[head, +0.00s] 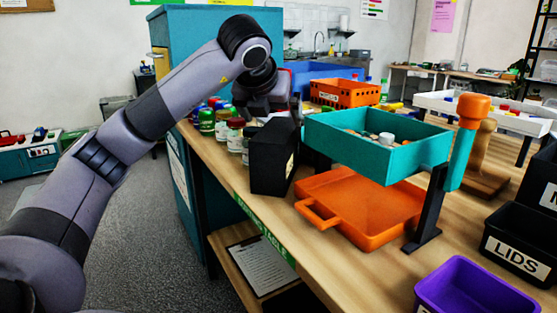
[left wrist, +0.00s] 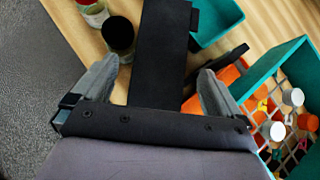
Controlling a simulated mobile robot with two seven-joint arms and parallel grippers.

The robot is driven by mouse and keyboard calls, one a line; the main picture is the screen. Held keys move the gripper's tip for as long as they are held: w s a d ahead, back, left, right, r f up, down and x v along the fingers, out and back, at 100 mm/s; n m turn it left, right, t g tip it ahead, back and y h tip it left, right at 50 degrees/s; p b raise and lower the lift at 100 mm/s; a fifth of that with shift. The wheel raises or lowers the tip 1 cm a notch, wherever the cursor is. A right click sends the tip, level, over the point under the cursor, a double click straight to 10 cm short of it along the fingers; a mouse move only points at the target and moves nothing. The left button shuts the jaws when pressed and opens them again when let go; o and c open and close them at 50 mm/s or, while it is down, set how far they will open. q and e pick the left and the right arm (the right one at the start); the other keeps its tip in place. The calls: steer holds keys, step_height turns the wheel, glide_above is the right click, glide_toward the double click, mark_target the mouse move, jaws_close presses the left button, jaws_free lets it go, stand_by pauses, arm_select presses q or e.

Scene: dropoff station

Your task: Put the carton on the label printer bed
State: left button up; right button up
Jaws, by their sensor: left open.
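No carton or label printer bed can be made out for certain in either view. A tall black box (head: 274,158) stands upright near the left edge of the bench. My left gripper (head: 272,112) is above and behind it in the head view, its fingertips partly hidden. In the left wrist view a long black shape (left wrist: 165,40), seemingly this box, lies between the open fingers of my left gripper (left wrist: 159,78). I see gaps on both sides of it; whether a finger touches it I cannot tell. My right gripper is not in view.
A teal sieve tray (head: 375,150) with small items stands on black legs over an orange tray (head: 365,208). Jars (head: 207,122) stand behind the black box. A black LIDS bin (head: 515,245) and a purple bin (head: 470,290) are at front right. An orange crate (head: 345,93) is farther back.

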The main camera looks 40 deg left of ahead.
mark_target(278, 129)
arm_select(q)
steer(key=x, duration=0.5)
steer(key=shift+w+f, duration=0.1)
steer(key=shift+f, duration=0.1)
steer(key=shift+r, duration=0.1)
steer(key=c, duration=1.4)
